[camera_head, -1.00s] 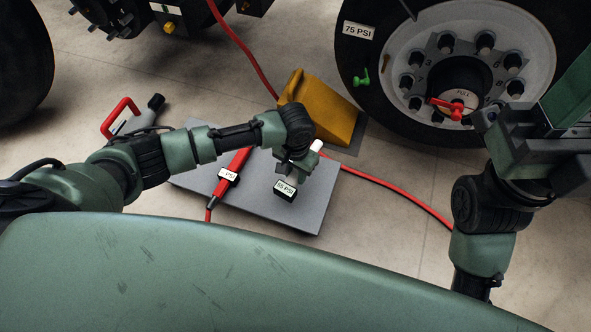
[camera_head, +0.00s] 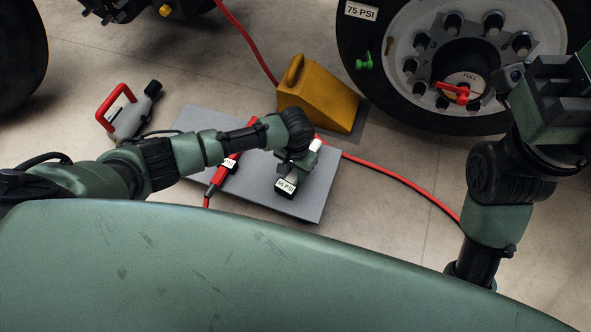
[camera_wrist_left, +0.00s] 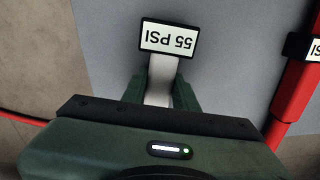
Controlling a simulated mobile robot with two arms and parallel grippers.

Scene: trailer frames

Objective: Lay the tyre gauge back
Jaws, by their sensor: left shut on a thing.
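The tyre gauge (camera_head: 286,187) has a dark-framed display reading 55 PSI and a pale shaft. My left gripper (camera_head: 296,168) is shut on the shaft, with the display end sticking out towards the front edge of the grey board (camera_head: 310,204). A white end shows behind the gripper. In the left wrist view the gauge (camera_wrist_left: 169,39) reads upside down, its shaft between my left fingers (camera_wrist_left: 160,90). The gauge is over the board; I cannot tell whether it touches. My right gripper (camera_head: 520,85) is at the right; its fingers cannot be made out.
A red inflator tool (camera_head: 219,176) with a PSI label lies on the board, left of the gauge. A yellow wheel chock (camera_head: 318,103) stands behind. A red hose (camera_head: 385,181) runs right. A red-handled tool (camera_head: 128,117) lies left. A wheel (camera_head: 365,85) stands back right.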

